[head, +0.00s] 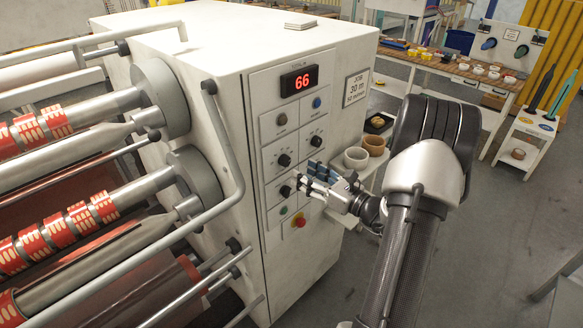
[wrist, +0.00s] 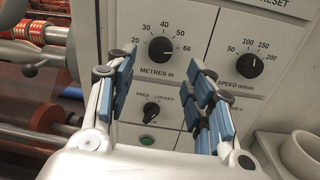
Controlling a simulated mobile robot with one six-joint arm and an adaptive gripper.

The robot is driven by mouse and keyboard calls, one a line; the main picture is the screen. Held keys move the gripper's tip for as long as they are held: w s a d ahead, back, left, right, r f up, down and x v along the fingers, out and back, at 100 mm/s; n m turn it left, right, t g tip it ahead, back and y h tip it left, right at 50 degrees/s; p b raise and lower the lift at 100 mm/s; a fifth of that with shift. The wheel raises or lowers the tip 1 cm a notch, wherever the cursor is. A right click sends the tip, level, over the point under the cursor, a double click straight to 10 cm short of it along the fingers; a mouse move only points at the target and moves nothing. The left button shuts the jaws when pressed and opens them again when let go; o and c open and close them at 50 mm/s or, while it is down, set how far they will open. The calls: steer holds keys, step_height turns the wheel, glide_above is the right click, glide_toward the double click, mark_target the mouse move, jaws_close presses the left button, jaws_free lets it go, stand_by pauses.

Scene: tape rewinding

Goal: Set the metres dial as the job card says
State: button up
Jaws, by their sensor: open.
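The job card (head: 356,87) on the machine's side reads 30 m and 50 m/min. My gripper (head: 308,174) is open and empty in front of the panel, low and right of the metres dial in the head view. In the wrist view its blue-padded fingers (wrist: 161,68) stand either side of the dial, apparently not touching it.
The speed dial (wrist: 251,67) is right of the metres dial. A free/locked switch (wrist: 151,110) and a green button (wrist: 148,140) are below. A red display (head: 299,81) reads 66. A red stop button (head: 300,221) sits low. Pots (head: 356,158) stand on a shelf beside my arm.

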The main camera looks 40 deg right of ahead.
mark_target(288, 163)
steer(key=w, duration=0.6)
steer(key=shift+w+a, duration=0.1)
steer(key=shift+a, duration=0.3)
steer(key=shift+c, duration=0.2)
steer(key=c, duration=1)
